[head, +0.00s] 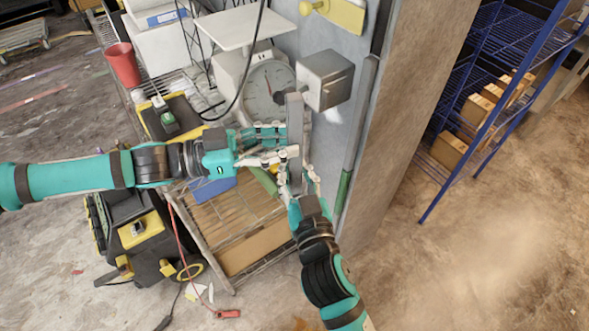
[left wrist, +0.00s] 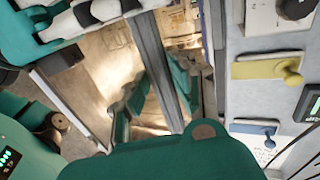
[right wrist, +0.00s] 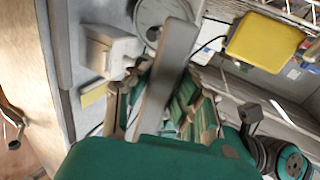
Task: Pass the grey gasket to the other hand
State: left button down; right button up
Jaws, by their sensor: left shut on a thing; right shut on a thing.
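The grey gasket (head: 294,118) is a long flat bar, held upright in front of the scale in the head view. My left gripper (head: 278,152) comes from the left and is shut on its middle part. My right gripper (head: 296,182) comes from below and is shut on its lower part, just under the left fingers. The gasket also shows in the left wrist view (left wrist: 154,55) as a slanted strip and in the right wrist view (right wrist: 166,70), rising between the fingers. Its lower end is hidden by the fingers.
A dial scale (head: 268,90) and a grey box (head: 325,79) on the wall stand close behind the gasket. A wire cart (head: 240,228) with cardboard lies below. A blue rack (head: 490,95) with boxes stands right. Floor at lower right is clear.

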pick_arm(q)
jog(key=c, duration=1)
grip_release()
jog(key=shift+c, duration=0.2)
